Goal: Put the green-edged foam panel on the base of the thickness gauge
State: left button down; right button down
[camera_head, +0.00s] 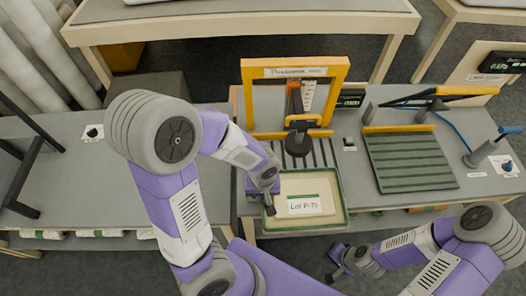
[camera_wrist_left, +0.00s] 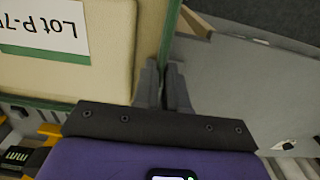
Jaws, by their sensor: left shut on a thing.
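The green-edged foam panel (camera_head: 327,184) is cream with a white "Lot P-75" label. It lies flat at the front of the worktop, its near side overlapping the worktop's front edge; I cannot tell whether it touches the surface. My left gripper (camera_head: 269,207) is shut on its left rim; the left wrist view shows the fingers (camera_wrist_left: 163,88) around the green edge of the panel (camera_wrist_left: 110,60). The thickness gauge (camera_head: 334,92) has a yellow frame and a round dark foot (camera_head: 298,146) above its slatted grey base (camera_head: 322,152), just behind the panel. My right gripper (camera_head: 338,265) hangs low before the worktop, its jaws unclear.
Right of the gauge lies a green slatted plate (camera_head: 410,160) with a yellow-handled arm (camera_head: 466,91). A blue-handled device (camera_head: 485,150) stands at the far right. A grey table (camera_head: 100,185) on the left has free room and a black rack (camera_head: 35,165).

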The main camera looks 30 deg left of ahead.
pick_arm(q)
jog(key=shift+w+a+r+p, duration=0.25)
jog(key=shift+a+p, duration=0.15)
jog(key=shift+p, duration=0.8)
jog(key=w+a, duration=0.2)
jog(key=w, duration=0.2)
jog(key=w+a, duration=0.3)
jog(key=w, duration=0.1)
jog(key=w+a+p, duration=0.1)
jog(key=w+a, duration=0.1)
jog(key=w, duration=0.2)
jog(key=shift+w+a+f, duration=0.25)
jog(key=shift+f, duration=0.05)
jog(key=shift+w+a+f, duration=0.1)
jog(key=shift+w+f, duration=0.1)
jog(key=shift+f, duration=1.6)
jog(key=shift+f, duration=0.15)
jog(key=c, duration=1.2)
grip_release()
